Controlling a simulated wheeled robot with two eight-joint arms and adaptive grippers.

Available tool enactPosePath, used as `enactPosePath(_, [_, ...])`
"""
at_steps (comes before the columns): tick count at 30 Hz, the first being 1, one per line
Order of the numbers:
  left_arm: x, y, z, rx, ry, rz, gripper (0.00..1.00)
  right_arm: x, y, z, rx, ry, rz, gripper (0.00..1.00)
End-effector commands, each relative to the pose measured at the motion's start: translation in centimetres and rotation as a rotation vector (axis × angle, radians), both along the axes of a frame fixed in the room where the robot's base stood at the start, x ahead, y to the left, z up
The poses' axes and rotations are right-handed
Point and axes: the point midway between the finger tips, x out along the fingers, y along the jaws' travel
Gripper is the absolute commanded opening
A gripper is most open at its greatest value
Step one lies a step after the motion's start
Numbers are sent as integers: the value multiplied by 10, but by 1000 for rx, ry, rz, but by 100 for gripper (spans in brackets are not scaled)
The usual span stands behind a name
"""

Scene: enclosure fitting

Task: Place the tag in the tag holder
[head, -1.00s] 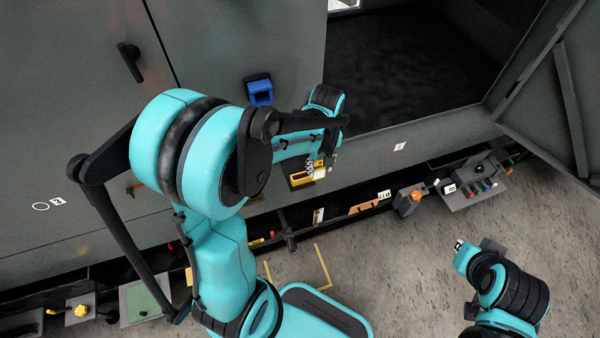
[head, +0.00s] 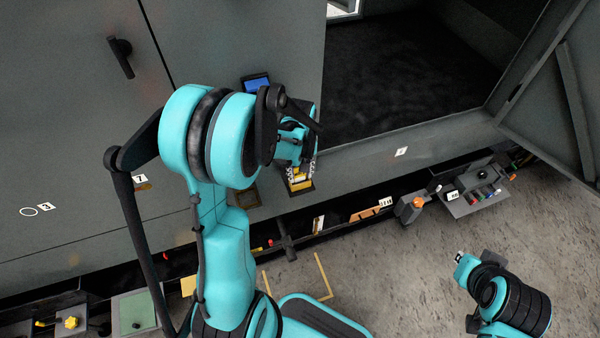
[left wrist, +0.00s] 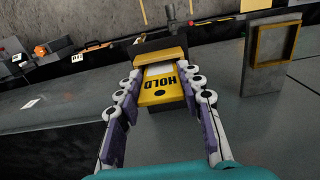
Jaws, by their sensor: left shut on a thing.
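The tag (left wrist: 160,92) is yellow with a white part and the word HOLD. My left gripper (left wrist: 162,95) is shut on it, one finger along each side. The tag holder (left wrist: 160,55), a dark block with a yellow edge, is directly beyond the tag's far end in the left wrist view. The tag's white end meets or overlaps that edge; I cannot tell how far in it is. In the head view my left gripper (head: 301,168) is at the tag holder (head: 301,190) and partly hides it. My right gripper (head: 462,257) is low at the right, away from the cabinet, too small to read.
A second holder with an empty brown-gold frame (left wrist: 275,45) stands beside it; it shows in the head view (head: 247,197). A blue-faced box (head: 257,84) is on the cabinet door above. A low shelf with small parts (head: 370,211) runs below the cabinet.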

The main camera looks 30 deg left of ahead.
Motion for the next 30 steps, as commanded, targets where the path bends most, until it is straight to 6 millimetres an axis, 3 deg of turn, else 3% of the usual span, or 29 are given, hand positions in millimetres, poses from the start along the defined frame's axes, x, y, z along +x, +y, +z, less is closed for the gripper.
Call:
enactPosePath(4, [0, 0, -4, 0, 0, 0, 17, 0, 0, -4, 0, 0, 0, 0])
enactPosePath(5, [0, 0, -4, 0, 0, 0, 40, 0, 0, -4, 0, 0, 0, 0])
enactPosePath(7, [0, 0, -3, 0, 0, 0, 58, 0, 0, -3, 0, 0, 0, 0])
enactPosePath(19, [0, 0, 3, 0, 0, 0, 58, 0, 0, 3, 0, 0, 0, 0])
enactPosePath(23, [0, 0, 25, 0, 0, 0, 58, 0, 0, 11, 0, 0, 0, 0])
enactPosePath(30, [0, 0, 80, 0, 0, 0, 58, 0, 0, 32, 0, 0, 0, 0])
